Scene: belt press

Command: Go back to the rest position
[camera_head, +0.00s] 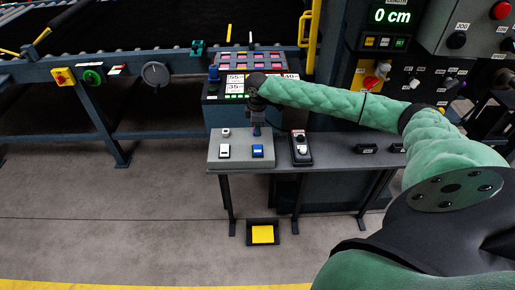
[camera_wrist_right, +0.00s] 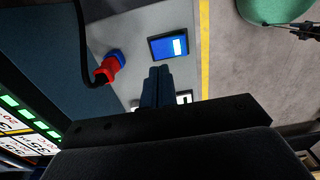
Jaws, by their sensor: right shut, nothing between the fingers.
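My right gripper (camera_head: 257,130) is over the grey control box (camera_head: 240,155) on the small table, its arm in a green quilted sleeve reaching in from the right. In the right wrist view the fingers (camera_wrist_right: 158,82) are shut together with nothing between them. A blue rocker switch (camera_head: 257,151) is just below the gripper; it also shows in the right wrist view (camera_wrist_right: 169,45), just beyond the fingertips. A second switch (camera_head: 224,151) with a white face is to its left. I cannot tell whether the fingers touch the box. My left gripper is not in view.
A panel with colored buttons and number displays (camera_head: 238,84) stands behind the box. A small black switch unit (camera_head: 301,148) is to its right. A red and blue connector (camera_wrist_right: 109,67) with a black cable is close to the fingers. A yellow pedal (camera_head: 262,234) is on the floor.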

